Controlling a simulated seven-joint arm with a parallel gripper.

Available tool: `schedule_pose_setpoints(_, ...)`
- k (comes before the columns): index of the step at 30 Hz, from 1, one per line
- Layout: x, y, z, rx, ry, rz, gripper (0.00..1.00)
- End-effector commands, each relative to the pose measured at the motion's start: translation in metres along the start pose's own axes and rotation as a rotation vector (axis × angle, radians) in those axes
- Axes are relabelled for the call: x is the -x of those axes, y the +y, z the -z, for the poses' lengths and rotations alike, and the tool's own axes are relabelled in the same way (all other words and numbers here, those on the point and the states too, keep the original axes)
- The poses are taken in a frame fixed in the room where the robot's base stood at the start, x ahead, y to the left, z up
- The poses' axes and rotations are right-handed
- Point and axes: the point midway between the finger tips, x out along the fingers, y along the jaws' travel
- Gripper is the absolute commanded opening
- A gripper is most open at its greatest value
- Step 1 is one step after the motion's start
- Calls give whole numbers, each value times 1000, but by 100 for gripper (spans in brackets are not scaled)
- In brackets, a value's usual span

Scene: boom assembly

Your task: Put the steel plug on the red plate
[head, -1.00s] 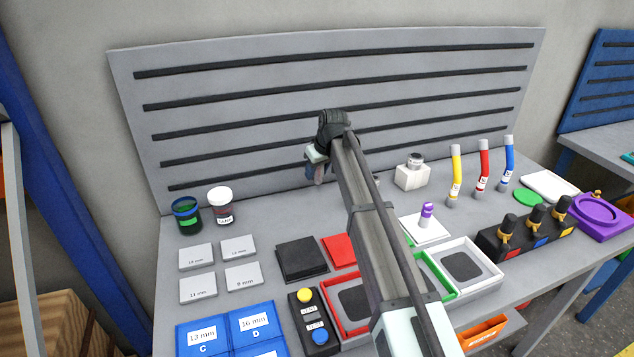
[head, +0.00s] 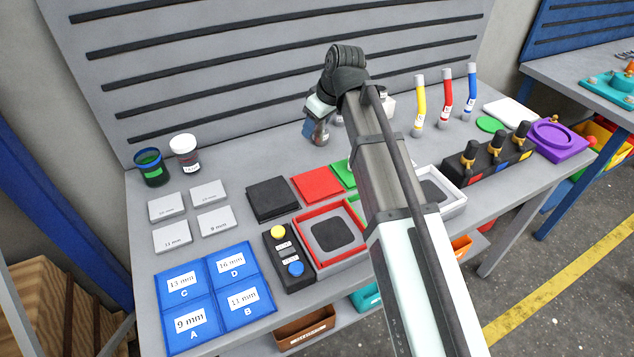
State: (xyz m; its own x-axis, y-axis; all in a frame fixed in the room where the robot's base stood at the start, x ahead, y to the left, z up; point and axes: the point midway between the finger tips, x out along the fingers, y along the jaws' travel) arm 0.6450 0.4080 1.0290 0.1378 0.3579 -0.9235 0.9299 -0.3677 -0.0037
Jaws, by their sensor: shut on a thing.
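My gripper (head: 318,132) hangs from the dark wrist and points down, above the bench behind the red plate. It is shut on a small grey metallic piece, seemingly the steel plug (head: 320,138); the fingers hide most of it and its shape is not clear. The red plate (head: 317,185) lies flat and bare on the bench, below the gripper in the picture, between a black plate and a green plate. The gripper and the piece appear apart from the plate.
A black plate (head: 271,199) and a partly hidden green plate (head: 343,174) flank the red plate. A red-rimmed tray (head: 333,235) and a button box (head: 288,259) stand in front. Yellow, red and blue tubes (head: 446,95) stand to the right. My arm covers the bench middle.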

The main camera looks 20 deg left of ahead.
Motion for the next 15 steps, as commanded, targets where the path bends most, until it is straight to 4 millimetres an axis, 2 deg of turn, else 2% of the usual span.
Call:
schedule_pose_setpoints(1, 1, -17, -17, 64, 0, 27, 3)
schedule_pose_setpoints(5, 1, -32, -26, 219, 0, 92, 3)
schedule_pose_setpoints(9, 2, -36, -28, 337, -1, 141, 3)
schedule_pose_setpoints(15, 0, -37, -30, 414, -2, 173, 3)
